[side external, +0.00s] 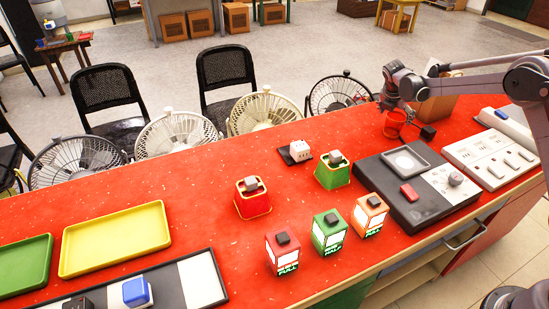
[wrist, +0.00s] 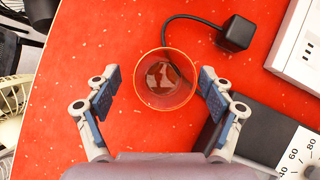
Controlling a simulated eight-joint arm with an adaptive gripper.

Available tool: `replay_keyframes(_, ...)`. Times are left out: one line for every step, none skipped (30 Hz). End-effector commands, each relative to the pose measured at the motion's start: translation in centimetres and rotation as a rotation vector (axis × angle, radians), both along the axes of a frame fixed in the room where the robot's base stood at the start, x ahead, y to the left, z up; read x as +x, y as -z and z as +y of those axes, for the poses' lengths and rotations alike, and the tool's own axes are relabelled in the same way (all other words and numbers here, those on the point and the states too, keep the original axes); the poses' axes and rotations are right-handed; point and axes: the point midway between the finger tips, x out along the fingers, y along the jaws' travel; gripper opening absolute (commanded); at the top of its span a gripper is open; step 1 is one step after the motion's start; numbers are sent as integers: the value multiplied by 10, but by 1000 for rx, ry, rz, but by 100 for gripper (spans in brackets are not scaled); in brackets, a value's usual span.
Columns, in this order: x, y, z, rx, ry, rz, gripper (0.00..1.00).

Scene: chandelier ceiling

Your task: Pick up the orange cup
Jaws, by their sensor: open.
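The orange cup (wrist: 165,98) stands upright on the red counter, its round mouth facing my wrist camera. It looks empty, with a dark cable showing behind it. In the side view the cup (side external: 394,124) is near the counter's far edge at the right. My gripper (wrist: 160,88) is open, with one finger to the left of the cup and one to the right, and gaps on both sides. In the side view my gripper (side external: 396,103) is just above the cup, partly hidden by my arm.
A small black block (wrist: 236,33) with a cable lies beside the cup. A black scale (side external: 412,205) and a white panel (side external: 492,155) are close by. Fans (side external: 335,92) line the far edge. Lit lantern boxes (side external: 330,232) and trays (side external: 115,238) are further left.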

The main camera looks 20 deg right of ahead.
Motion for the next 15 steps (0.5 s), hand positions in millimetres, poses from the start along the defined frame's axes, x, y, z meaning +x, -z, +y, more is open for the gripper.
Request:
replay_keyframes(0,4,-2,0,1,0,82)
replay_keyframes(0,6,-4,0,2,-1,82)
replay_keyframes(0,11,-7,0,2,0,82)
replay_keyframes(0,15,-9,0,3,-1,82)
replay_keyframes(0,19,-12,0,3,-1,82)
replay_keyframes(0,24,-15,0,2,0,82)
replay_keyframes(0,27,-17,0,2,0,82)
replay_keyframes(1,31,-18,0,1,0,82)
replay_keyframes(2,35,-21,0,1,0,82)
replay_keyframes(3,37,-22,0,1,0,82)
replay_keyframes(3,39,-23,0,1,0,82)
replay_keyframes(4,41,-24,0,1,0,82)
replay_keyframes(4,42,-25,0,1,0,82)
replay_keyframes(4,43,-25,0,1,0,82)
replay_keyframes(4,43,-26,0,1,0,82)
